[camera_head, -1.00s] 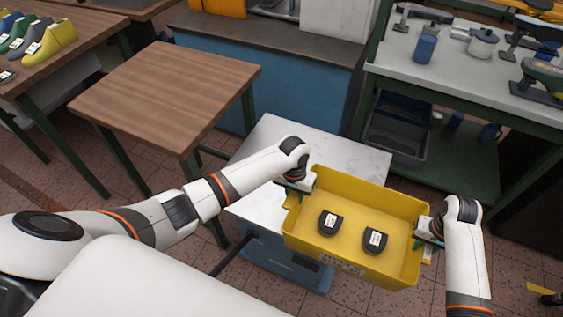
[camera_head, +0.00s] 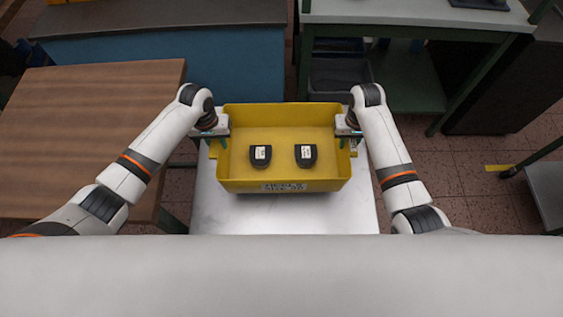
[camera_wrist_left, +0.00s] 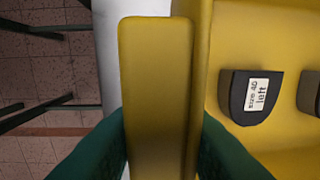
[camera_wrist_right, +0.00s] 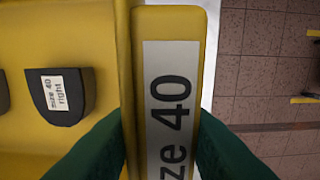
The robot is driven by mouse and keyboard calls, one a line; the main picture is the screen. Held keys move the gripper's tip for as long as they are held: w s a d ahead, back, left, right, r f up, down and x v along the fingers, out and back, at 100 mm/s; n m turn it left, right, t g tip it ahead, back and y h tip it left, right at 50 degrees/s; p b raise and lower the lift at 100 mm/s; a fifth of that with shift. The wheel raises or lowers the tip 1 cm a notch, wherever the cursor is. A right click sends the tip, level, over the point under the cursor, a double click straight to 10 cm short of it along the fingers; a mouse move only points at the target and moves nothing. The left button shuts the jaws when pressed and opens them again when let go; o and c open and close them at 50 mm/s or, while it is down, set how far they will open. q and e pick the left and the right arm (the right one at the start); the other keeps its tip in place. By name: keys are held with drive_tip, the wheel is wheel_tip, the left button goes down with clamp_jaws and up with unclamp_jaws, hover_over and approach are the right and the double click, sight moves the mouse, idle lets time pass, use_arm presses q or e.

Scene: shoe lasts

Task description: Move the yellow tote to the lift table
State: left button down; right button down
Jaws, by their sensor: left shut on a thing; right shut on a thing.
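The yellow tote (camera_head: 283,174) is level over the white top of the lift table (camera_head: 285,217). I cannot tell whether its base touches that top. Two black heel pieces lie in it, a left one (camera_head: 260,156) and a right one (camera_head: 306,156); their labels read "size 40 left" (camera_wrist_left: 240,115) and "size 40 right" (camera_wrist_right: 58,112) in the wrist views. My left gripper (camera_head: 213,134) is shut on the tote's left handle (camera_wrist_left: 158,90). My right gripper (camera_head: 347,133) is shut on the right handle (camera_wrist_right: 140,40), which bears a "size 40" label.
A brown wooden table (camera_head: 85,120) stands close on the left. A blue cabinet (camera_head: 230,65) and a green-framed bench (camera_head: 415,25) stand behind. A low grey surface (camera_head: 548,190) is at the right edge, with open tiled floor before it.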

use_arm(q)
drive_tip(key=shift+r, duration=0.1)
use_arm(e)
drive_tip(key=shift+s+d, duration=0.1)
drive_tip(key=shift+d, duration=0.15)
drive_tip(key=shift+f, duration=0.15)
